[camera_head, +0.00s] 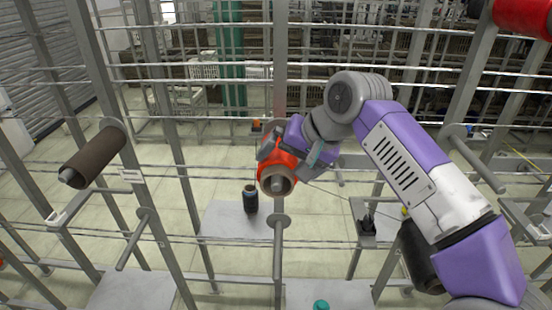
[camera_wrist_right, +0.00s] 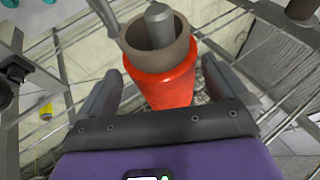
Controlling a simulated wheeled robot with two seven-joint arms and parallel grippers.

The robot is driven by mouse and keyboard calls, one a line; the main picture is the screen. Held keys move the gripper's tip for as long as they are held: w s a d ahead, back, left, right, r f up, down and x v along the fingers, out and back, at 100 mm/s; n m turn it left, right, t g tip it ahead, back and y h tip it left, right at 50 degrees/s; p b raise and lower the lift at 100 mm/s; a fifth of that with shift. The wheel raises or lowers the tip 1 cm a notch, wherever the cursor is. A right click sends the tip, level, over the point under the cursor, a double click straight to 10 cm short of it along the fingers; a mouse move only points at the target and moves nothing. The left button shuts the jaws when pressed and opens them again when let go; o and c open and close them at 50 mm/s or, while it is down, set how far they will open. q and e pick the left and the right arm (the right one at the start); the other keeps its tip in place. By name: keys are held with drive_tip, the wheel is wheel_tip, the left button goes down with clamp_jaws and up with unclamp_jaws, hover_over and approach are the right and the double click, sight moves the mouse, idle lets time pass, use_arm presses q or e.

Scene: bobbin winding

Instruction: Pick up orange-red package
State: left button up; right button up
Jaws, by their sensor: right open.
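The orange-red package (camera_head: 274,167) is a spool of red yarn on a brown tube, seen near the middle of the head view. A grey peg end shows inside its tube. In the right wrist view the package (camera_wrist_right: 164,86) stands out between the fingers, with the peg inside its tube. My right gripper (camera_head: 272,150) reaches it from behind and right in the head view. In the right wrist view its two fingers (camera_wrist_right: 160,88) are open, one on each side of the package, with a gap at least on the left. My left gripper is not in view.
A brown package (camera_head: 95,157) sits on a peg at the left. A red package (camera_head: 524,17) is at the top right. A small dark bobbin (camera_head: 250,199) stands on a grey plate (camera_head: 222,219) below. Grey rack posts, rails and bare pegs (camera_head: 277,248) surround the arm.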

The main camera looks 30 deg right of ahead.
drive_tip(key=x, duration=0.4)
drive_tip(key=shift+w+a+f+b, duration=0.1)
drive_tip(key=shift+w+f+b, duration=0.05)
drive_tip(key=shift+b, duration=0.15)
drive_tip(key=shift+c, duration=0.3)
drive_tip(key=c, duration=0.7)
drive_tip(key=shift+c, duration=0.2)
